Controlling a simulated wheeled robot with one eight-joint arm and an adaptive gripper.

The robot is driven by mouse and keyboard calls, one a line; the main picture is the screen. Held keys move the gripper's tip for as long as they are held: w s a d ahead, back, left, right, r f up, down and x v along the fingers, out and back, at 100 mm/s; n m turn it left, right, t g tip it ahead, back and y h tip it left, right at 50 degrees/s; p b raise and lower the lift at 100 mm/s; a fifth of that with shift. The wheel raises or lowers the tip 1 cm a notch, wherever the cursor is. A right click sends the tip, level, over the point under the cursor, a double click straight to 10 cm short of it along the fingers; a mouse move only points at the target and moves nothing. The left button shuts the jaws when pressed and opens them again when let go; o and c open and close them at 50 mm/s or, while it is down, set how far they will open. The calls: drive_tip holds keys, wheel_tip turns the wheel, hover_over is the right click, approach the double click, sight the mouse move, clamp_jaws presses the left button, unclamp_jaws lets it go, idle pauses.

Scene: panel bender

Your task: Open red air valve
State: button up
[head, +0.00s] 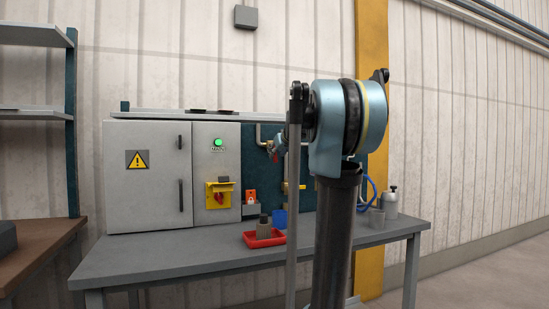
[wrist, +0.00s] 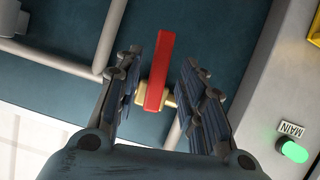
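In the wrist view the red valve lever (wrist: 160,72) is a straight bar on a brass valve body (wrist: 170,99), set in pale pipework in front of a dark teal panel. My gripper (wrist: 163,75) is open, with one finger on each side of the lever. A gap shows between the lever and each finger, and nothing is held. I cannot tell how deep the lever sits between the fingertips. In the head view my arm hides most of the valve area; only a small part of my gripper (head: 281,143) shows beside the pipe.
A grey cabinet (head: 147,178) stands left of the teal panel, with a green MAIN lamp (head: 218,143) and a yellow-backed red switch (head: 219,196). The workbench (head: 170,257) below carries a red tray (head: 264,239), a blue bin and metal containers.

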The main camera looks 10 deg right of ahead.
drive_tip(key=v, duration=0.8)
drive_tip(key=c, duration=0.4)
drive_tip(key=shift+w+a, duration=0.15)
drive_tip(key=shift+a, duration=0.2)
drive_tip(key=c, duration=0.4)
drive_tip(key=a+g, duration=0.2)
drive_tip(key=a, duration=0.1)
drive_tip(key=a+f+g+h, duration=0.1)
drive_tip(key=a+g, duration=0.1)
drive_tip(key=a, duration=0.1)
drive_tip(key=w+a+f+g, duration=0.1)
drive_tip(key=a+g, duration=0.1)
drive_tip(key=a, duration=0.2)
drive_tip(key=shift+w+f+h, duration=0.1)
drive_tip(key=shift+f+h, duration=0.05)
drive_tip(key=shift+h, duration=0.25)
clamp_jaws()
wheel_tip(320, 180, up, 5)
drive_tip(key=a+m+g+h, duration=0.1)
drive_tip(key=a+m+h, duration=0.1)
drive_tip(key=h, duration=0.3)
drive_tip(key=w+d+f, duration=0.6)
drive_tip(key=d+f, duration=0.1)
drive_tip(key=d, duration=0.1)
drive_tip(key=shift+f, duration=0.25)
